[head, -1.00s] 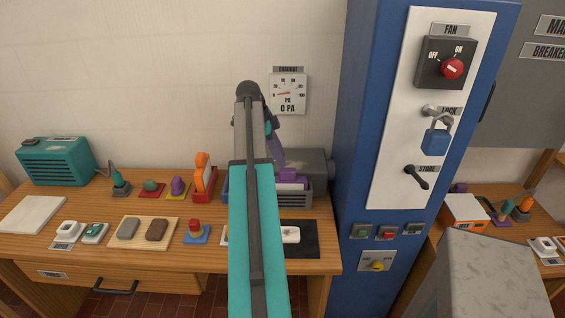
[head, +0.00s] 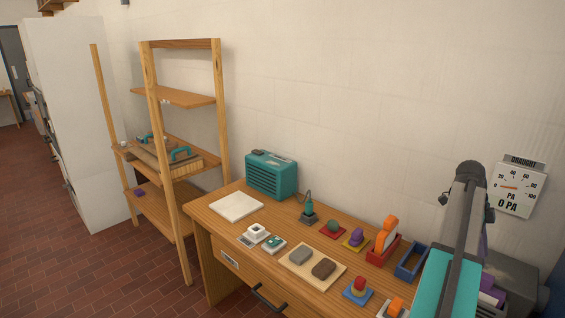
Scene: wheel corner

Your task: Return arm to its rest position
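My arm (head: 455,250), a teal and grey link with a dark strip, rises at the right side of the head view. Its dark joint (head: 470,168) is at the top, in front of the wall. A small dark part (head: 443,199) shows just left of the grey link; it may belong to my wrist or gripper. The fingers are hidden behind the arm, so I cannot see whether they are open or shut or hold anything.
The wooden bench (head: 222,212) carries a teal radio-like box (head: 271,175), a beige board (head: 300,280) with two stones, and several coloured trays. A draught gauge (head: 518,188) reads 0 PA. Wooden shelves (head: 180,98) stand left. The brick floor (head: 60,270) is open at left.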

